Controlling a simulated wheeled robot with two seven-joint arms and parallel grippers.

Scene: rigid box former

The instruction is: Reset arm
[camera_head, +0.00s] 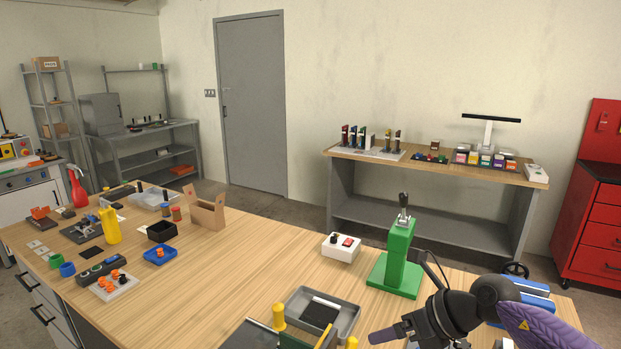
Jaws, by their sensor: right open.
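My right gripper (388,337) is at the bottom right, on a black wrist and a purple arm. It is open, and one grey-purple finger points left, just right of a grey tray (347,322). The other finger is mostly cut off by the bottom edge. I see nothing held in it. A green press (398,262) with a black-knobbed lever stands on the table behind the gripper. My left gripper is not in view.
A fixture with yellow posts (279,317) is at the front edge. A white switch box (341,247) stands left of the press. An open cardboard box (207,213), blue tray (160,254) and yellow bottle (109,226) are at left. The table's middle is clear.

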